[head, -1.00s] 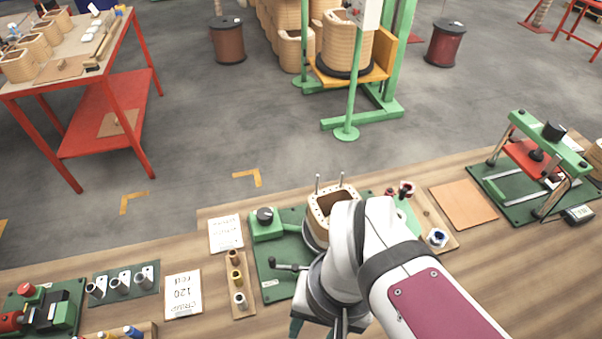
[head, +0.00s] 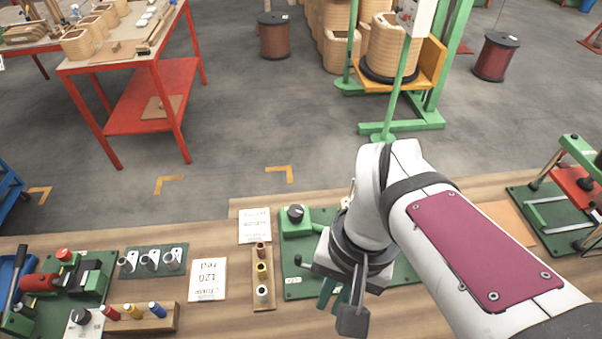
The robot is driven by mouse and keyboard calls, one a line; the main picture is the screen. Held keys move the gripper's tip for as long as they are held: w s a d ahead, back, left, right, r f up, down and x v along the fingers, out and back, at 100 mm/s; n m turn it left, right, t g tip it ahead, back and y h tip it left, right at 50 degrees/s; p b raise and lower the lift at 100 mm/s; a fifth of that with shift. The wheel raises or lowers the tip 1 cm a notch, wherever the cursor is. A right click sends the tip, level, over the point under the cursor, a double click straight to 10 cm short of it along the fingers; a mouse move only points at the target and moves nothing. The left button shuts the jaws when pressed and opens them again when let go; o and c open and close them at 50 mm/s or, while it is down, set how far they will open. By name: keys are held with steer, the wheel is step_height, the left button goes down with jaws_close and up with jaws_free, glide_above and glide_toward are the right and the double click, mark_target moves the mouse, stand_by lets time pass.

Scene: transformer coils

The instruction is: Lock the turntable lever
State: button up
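The turntable's green base plate (head: 293,282) lies on the wooden bench, with a green block and black knob (head: 295,214) at its back left corner. The black-knobbed lever (head: 299,260) sticks out to the left over the plate; its inner end runs behind my wrist. My gripper (head: 338,300) points down just right of the lever, above the plate's front part. Teal finger parts and a dark grey piece show, but the gap between the fingers is unclear. No contact with the lever can be made out. My arm hides most of the turntable and its coil.
A wooden strip with several small spools (head: 264,305) stands left of the plate. A green press (head: 578,190) stands at far right. My forearm covers the bench's right centre.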

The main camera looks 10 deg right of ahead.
steer(key=shift+n+g, duration=0.5)
steer(key=shift+g, duration=0.2)
steer(key=w, duration=0.3)
steer(key=w+r, duration=0.1)
steer(key=w, duration=0.6)
steer(key=shift+w+r, duration=0.2)
steer(key=shift+w, duration=0.1)
jaws_close()
steer(key=w+f+g, duration=0.1)
steer(key=w+f, duration=0.4)
steer(key=w, duration=0.3)
steer(key=w+f+n+g, duration=0.1)
steer(key=w+f, duration=0.3)
steer(key=w, duration=0.4)
steer(key=shift+f, duration=0.4)
steer(key=shift+a, duration=0.1)
steer(key=x, duration=0.9)
steer(key=shift+f, duration=0.15)
steer(key=s, duration=0.3)
steer(key=shift+s+a+f, duration=0.2)
steer(key=shift+a+f, duration=0.1)
steer(key=shift+s+a, duration=0.1)
steer(key=shift+s, duration=0.3)
